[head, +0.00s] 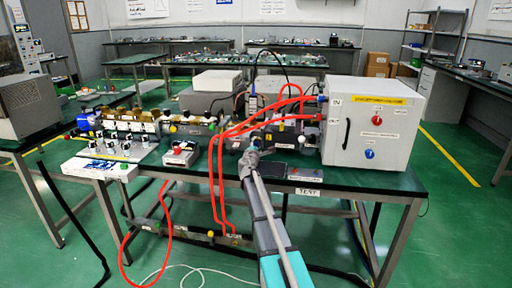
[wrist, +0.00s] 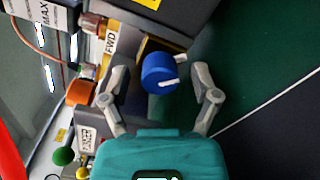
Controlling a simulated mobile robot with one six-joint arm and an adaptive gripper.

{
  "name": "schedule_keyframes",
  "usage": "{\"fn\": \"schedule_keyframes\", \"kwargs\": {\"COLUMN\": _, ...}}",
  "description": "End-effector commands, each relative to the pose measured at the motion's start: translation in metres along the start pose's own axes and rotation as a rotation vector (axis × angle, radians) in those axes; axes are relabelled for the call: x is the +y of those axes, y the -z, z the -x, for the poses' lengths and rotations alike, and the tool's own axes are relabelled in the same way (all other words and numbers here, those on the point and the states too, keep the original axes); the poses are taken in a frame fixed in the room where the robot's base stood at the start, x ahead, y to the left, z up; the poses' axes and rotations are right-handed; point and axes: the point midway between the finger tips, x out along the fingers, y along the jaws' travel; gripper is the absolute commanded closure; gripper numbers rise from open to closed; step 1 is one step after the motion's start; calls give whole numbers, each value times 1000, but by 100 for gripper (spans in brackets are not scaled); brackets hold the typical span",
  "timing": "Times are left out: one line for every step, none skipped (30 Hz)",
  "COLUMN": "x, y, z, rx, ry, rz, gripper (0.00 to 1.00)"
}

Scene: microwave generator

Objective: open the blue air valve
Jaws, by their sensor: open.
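A round blue valve knob (wrist: 158,73) with a white pointer mark shows in the middle of the wrist view. My gripper (wrist: 159,82) is open, with one finger on each side of the knob. Gaps show between the knob and both fingers, so it is not gripped. In the head view my gripper (head: 250,158) reaches the front middle of the bench, among the equipment. There the knob is mostly hidden by my gripper and is too small to make out clearly.
A white cabinet (head: 392,132) with a red and a blue knob stands right of my gripper. Red hoses (head: 217,185) hang just left of it. In the wrist view an orange knob (wrist: 80,93) and a green knob (wrist: 63,156) lie left of the fingers.

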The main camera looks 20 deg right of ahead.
Motion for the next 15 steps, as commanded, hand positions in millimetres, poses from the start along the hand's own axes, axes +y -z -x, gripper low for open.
{"fn": "schedule_keyframes", "kwargs": {"x": 0, "y": 0, "z": -4, "rx": 0, "ry": 0, "rz": 0, "gripper": 21}}
{"fn": "schedule_keyframes", "kwargs": {"x": 0, "y": 0, "z": -4, "rx": 0, "ry": 0, "rz": 0, "gripper": 21}}
{"fn": "schedule_keyframes", "kwargs": {"x": 0, "y": 0, "z": -5, "rx": 0, "ry": 0, "rz": 0, "gripper": 21}}
{"fn": "schedule_keyframes", "kwargs": {"x": 0, "y": 0, "z": -6, "rx": 0, "ry": 0, "rz": 0, "gripper": 21}}
{"fn": "schedule_keyframes", "kwargs": {"x": 0, "y": 0, "z": -6, "rx": 0, "ry": 0, "rz": 0, "gripper": 21}}
{"fn": "schedule_keyframes", "kwargs": {"x": 0, "y": 0, "z": -6, "rx": 0, "ry": 0, "rz": 0, "gripper": 21}}
{"fn": "schedule_keyframes", "kwargs": {"x": 0, "y": 0, "z": -6, "rx": 0, "ry": 0, "rz": 0, "gripper": 21}}
{"fn": "schedule_keyframes", "kwargs": {"x": 0, "y": 0, "z": -6, "rx": 0, "ry": 0, "rz": 0, "gripper": 21}}
{"fn": "schedule_keyframes", "kwargs": {"x": 0, "y": 0, "z": -6, "rx": 0, "ry": 0, "rz": 0, "gripper": 21}}
{"fn": "schedule_keyframes", "kwargs": {"x": 0, "y": 0, "z": -6, "rx": 0, "ry": 0, "rz": 0, "gripper": 21}}
{"fn": "schedule_keyframes", "kwargs": {"x": 0, "y": 0, "z": -6, "rx": 0, "ry": 0, "rz": 0, "gripper": 21}}
{"fn": "schedule_keyframes", "kwargs": {"x": 0, "y": 0, "z": -6, "rx": 0, "ry": 0, "rz": 0, "gripper": 21}}
{"fn": "schedule_keyframes", "kwargs": {"x": 0, "y": 0, "z": -6, "rx": 0, "ry": 0, "rz": 0, "gripper": 23}}
{"fn": "schedule_keyframes", "kwargs": {"x": 0, "y": 0, "z": -6, "rx": 0, "ry": 0, "rz": 0, "gripper": 29}}
{"fn": "schedule_keyframes", "kwargs": {"x": 0, "y": 0, "z": -5, "rx": 0, "ry": 0, "rz": 0, "gripper": 36}}
